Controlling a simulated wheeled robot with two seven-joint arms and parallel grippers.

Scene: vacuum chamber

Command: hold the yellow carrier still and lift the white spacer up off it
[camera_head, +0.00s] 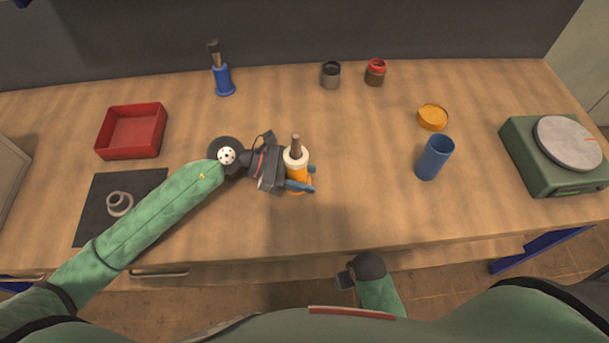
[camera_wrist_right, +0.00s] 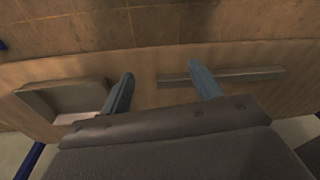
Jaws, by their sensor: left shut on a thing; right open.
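The yellow carrier (camera_head: 297,175) stands upright on the bench near its middle, with a dark post rising from its top. The white spacer (camera_head: 295,158) sits around the carrier's upper part, below the dark post. My left gripper (camera_head: 300,184) reaches in from the left and is shut on the carrier below the spacer; its fingers partly hide the carrier. My right gripper (camera_wrist_right: 163,85) is open and empty in the right wrist view. In the head view the right arm is low, in front of the bench's front edge, away from the carrier.
A red tray (camera_head: 132,131), a black mat (camera_head: 95,205) with grey rings (camera_head: 119,204) and a blue-based post (camera_head: 223,80) lie left. Two small jars (camera_head: 331,75) (camera_head: 376,72) stand at the back. An orange lid (camera_head: 433,117), blue cup (camera_head: 434,158) and green scale (camera_head: 556,170) are right.

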